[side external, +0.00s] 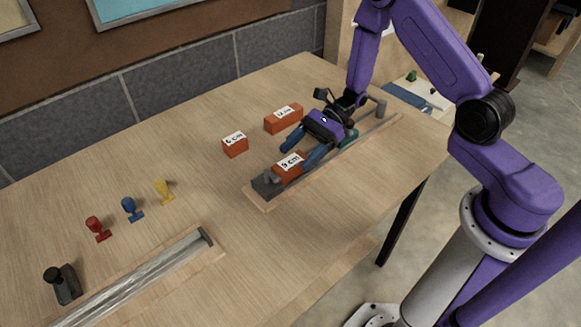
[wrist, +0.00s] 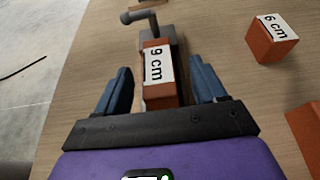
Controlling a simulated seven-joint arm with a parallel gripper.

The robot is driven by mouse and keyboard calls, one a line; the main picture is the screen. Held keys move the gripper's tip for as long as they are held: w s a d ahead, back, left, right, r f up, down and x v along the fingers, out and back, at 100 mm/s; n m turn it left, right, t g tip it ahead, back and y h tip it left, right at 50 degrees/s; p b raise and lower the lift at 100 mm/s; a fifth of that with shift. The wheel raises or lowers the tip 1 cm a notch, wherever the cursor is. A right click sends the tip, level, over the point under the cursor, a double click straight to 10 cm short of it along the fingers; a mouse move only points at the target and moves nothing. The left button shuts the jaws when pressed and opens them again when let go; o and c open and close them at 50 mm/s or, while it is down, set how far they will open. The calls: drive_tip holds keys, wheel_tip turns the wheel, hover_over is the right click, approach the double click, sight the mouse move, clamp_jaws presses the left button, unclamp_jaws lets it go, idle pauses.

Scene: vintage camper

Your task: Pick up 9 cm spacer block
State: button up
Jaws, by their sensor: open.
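The 9 cm spacer block (side external: 288,168) is orange with a white label reading "9 cm". It sits on a narrow wooden fixture (side external: 262,207) against the grey end piece (side external: 267,186). In the wrist view the block (wrist: 157,78) lies between the fingers, its near end close to the gripper's dark bar. My gripper (side external: 303,151) is open, with blue fingers on either side of the block. In the wrist view the gripper (wrist: 160,95) shows a gap between each finger and the block. The block's underside is hidden.
An orange 6 cm block (side external: 235,145) and another longer labelled orange block (side external: 283,119) stand behind on the table. Red (side external: 97,229), blue (side external: 131,210) and yellow (side external: 164,192) stamp-like pieces stand left. A second fixture (side external: 150,275) lies in front. The table between is clear.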

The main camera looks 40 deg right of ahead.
sight(293, 160)
drive_tip(key=shift+x, duration=1.85)
drive_tip(key=shift+s, duration=0.1)
drive_tip(key=c, duration=1.1)
drive_tip(key=shift+c, duration=0.2)
